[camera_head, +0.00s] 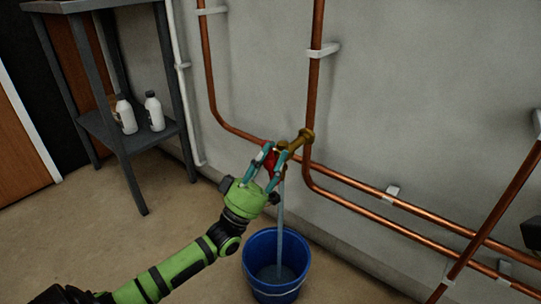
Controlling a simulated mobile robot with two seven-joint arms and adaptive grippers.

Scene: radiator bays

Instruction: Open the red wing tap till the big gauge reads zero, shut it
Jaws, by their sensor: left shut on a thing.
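The red wing tap (270,160) sits on a brass valve body (299,141) at the copper pipes. My left gripper (273,155), green with teal fingers, is shut on the red tap, and its fingers partly hide it. A stream of water (281,215) runs down from the tap. It falls into a blue bucket (248,264) on the floor, which has some water in it. The big gauge is not in view. My right gripper is not in view.
Copper pipes (315,90) run down the grey wall and along its foot to the right. A dark metal shelf stand (135,142) with two white bottles (155,112) on it stands at the left. Floor is clear between the stand and the bucket.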

